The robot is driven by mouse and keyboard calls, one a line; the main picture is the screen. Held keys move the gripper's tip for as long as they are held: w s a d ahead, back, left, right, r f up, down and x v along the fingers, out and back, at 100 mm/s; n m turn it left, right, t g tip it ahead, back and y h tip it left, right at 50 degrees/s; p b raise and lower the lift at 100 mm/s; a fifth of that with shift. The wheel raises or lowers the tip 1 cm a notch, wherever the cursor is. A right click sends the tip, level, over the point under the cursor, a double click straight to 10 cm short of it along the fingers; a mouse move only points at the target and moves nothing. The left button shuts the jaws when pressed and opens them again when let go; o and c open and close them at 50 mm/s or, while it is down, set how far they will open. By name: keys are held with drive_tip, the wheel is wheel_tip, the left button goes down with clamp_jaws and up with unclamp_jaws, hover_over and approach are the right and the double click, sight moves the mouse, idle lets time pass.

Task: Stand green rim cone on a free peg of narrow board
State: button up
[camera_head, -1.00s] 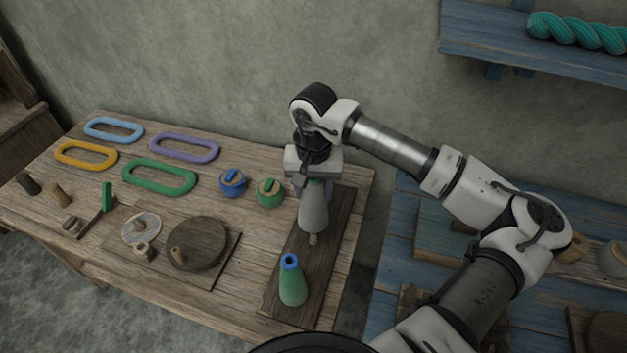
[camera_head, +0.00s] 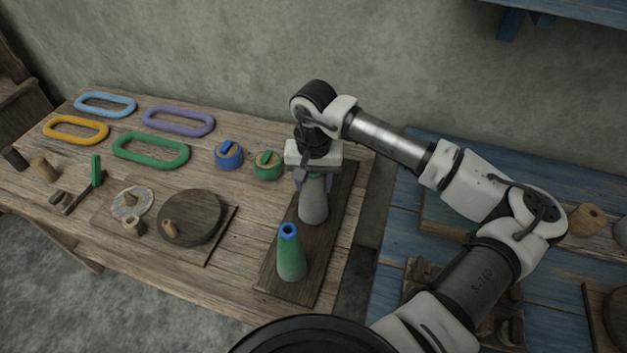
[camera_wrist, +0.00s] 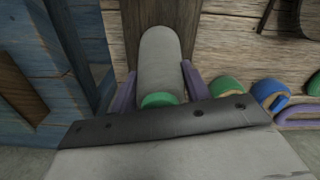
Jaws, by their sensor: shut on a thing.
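The green rim cone (camera_head: 314,203) is grey with a green rim and stands about upright at the right end of the table. My gripper (camera_head: 313,182) is shut on its upper, green-rimmed end. In the wrist view the grey cone (camera_wrist: 160,55) lies between the two purple fingers, with the dark board behind it. The narrow board (camera_head: 320,255) is dark wood under the cone. No bare peg shows there; the cone's base hides that spot, and I cannot tell whether it rests on the board. A green cone with a blue rim (camera_head: 291,257) stands at the board's near end.
A round dark disc (camera_head: 190,215) on a thin board lies further left. Coloured oval rings lie at the back left. A blue bench (camera_head: 385,270) is to the right.

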drive_tip(key=o, duration=1.5)
drive_tip(key=shift+c, duration=0.2)
wheel_tip(320, 180, up, 14)
drive_tip(key=b, duration=0.2)
drive_tip(key=shift+f, duration=0.15)
